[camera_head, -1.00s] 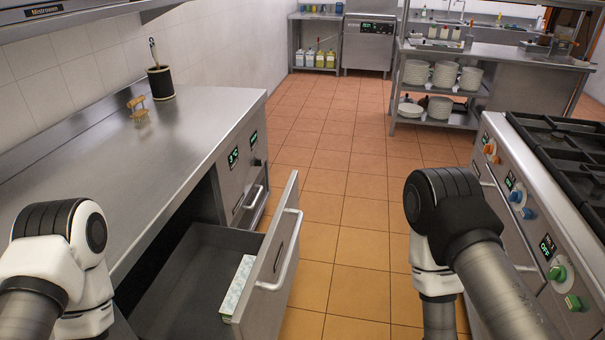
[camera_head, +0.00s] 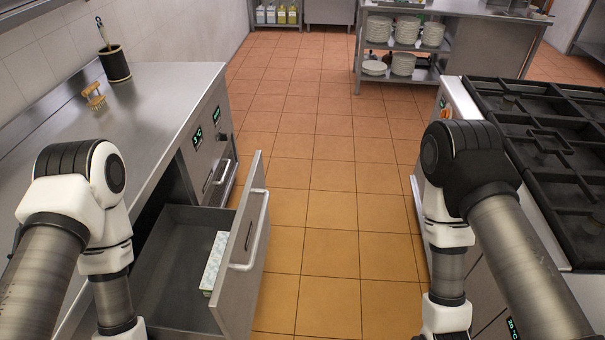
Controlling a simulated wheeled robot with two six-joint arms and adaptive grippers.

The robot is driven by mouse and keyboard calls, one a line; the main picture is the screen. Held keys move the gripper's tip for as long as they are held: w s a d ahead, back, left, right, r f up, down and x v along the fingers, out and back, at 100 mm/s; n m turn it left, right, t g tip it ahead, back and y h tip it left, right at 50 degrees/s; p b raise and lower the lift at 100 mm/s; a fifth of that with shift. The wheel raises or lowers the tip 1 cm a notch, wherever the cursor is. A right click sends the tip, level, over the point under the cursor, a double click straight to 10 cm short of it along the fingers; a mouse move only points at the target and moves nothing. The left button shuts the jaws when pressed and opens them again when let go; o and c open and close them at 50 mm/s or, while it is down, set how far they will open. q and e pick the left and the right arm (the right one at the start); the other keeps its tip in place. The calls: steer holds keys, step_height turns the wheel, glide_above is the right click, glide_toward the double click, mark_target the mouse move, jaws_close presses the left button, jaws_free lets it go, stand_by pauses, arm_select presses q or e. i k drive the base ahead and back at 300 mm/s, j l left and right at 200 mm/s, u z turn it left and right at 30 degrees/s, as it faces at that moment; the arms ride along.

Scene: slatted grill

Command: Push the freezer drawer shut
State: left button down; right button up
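The freezer drawer (camera_head: 247,262) stands pulled out from the steel counter at the lower left, its front panel turned toward the aisle with a bar handle (camera_head: 253,243). Inside its grey tray lies a pale speckled box (camera_head: 214,262) against the front panel. My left arm reaches down over the left side of the drawer and the counter edge. My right arm reaches down in front of the stove on the right. Both grippers are below the picture's lower edge, so their state is hidden.
The steel counter (camera_head: 150,110) holds a dark utensil pot (camera_head: 115,63) and a wooden brush (camera_head: 94,96). A black-topped stove (camera_head: 545,150) stands at the right. Plate shelves (camera_head: 400,75) stand at the back. The tiled aisle (camera_head: 325,190) between is clear.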

mark_target(165, 277)
steer(key=i+l+z, duration=0.1)
steer(key=z, duration=0.25)
steer(key=i+l+z, duration=0.1)
steer(key=z, duration=0.3)
steer(key=i+z, duration=0.1)
steer(key=z, duration=0.25)
steer(key=i+z, duration=0.2)
steer(key=i, duration=0.2)
steer(key=i+u, duration=0.15)
steer(key=u, duration=0.2)
steer(key=i+l+u, duration=0.1)
steer(key=u, duration=0.3)
steer(key=i+l+u, duration=0.1)
steer(key=u, duration=0.25)
